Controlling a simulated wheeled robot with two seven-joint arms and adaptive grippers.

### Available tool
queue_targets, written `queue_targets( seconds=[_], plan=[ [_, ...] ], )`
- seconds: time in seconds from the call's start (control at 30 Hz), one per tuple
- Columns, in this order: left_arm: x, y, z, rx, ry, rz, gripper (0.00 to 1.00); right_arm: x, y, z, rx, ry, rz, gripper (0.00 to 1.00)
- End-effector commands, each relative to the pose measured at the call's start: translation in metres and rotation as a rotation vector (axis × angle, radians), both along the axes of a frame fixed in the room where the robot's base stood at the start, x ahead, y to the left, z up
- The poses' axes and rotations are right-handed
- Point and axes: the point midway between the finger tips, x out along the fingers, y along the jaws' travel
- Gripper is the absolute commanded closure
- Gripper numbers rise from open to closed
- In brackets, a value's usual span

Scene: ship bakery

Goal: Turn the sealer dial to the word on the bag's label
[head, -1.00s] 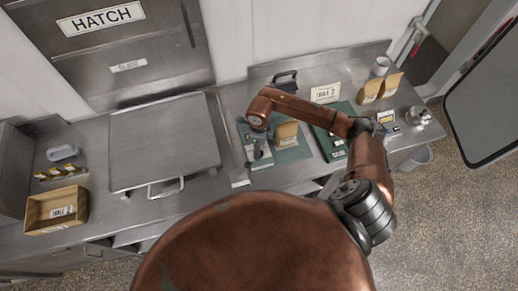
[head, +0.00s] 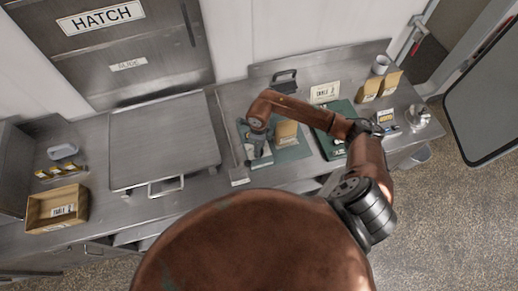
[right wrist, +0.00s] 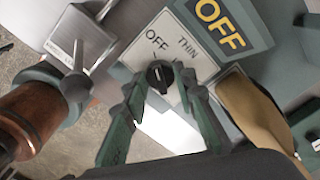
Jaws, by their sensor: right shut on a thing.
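The sealer's dial (right wrist: 160,75) is a small dark round knob on a pale plate (right wrist: 188,42) printed with OFF and THIN. A dark panel (right wrist: 223,22) beside it shows OFF in yellow. In the right wrist view my right gripper (right wrist: 162,82) is shut on the dial, with one green finger on each side. The head view shows my right gripper (head: 258,152) low over the sealer. My left gripper is not in view.
A dark green board (head: 327,118) lies right of the bag, with a table card (head: 325,92) behind it. More brown bags (head: 368,92) stand at the back right. A big steel lid (head: 162,140) and a tan crate (head: 38,212) are to the left.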

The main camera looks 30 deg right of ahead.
Motion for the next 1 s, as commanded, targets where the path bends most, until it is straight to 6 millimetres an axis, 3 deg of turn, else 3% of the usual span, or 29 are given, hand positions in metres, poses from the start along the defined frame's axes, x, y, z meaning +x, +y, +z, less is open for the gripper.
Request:
queue_targets(
  seconds=[0.47, 1.0],
  plan=[
    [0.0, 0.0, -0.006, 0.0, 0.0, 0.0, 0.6, 0.001, 0.0, -0.001, 0.001, -0.001, -0.078, 0.99],
    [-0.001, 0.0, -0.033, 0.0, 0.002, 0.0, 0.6, 0.001, -0.001, -0.001, 0.0, -0.003, -0.535, 0.99]
  ],
)
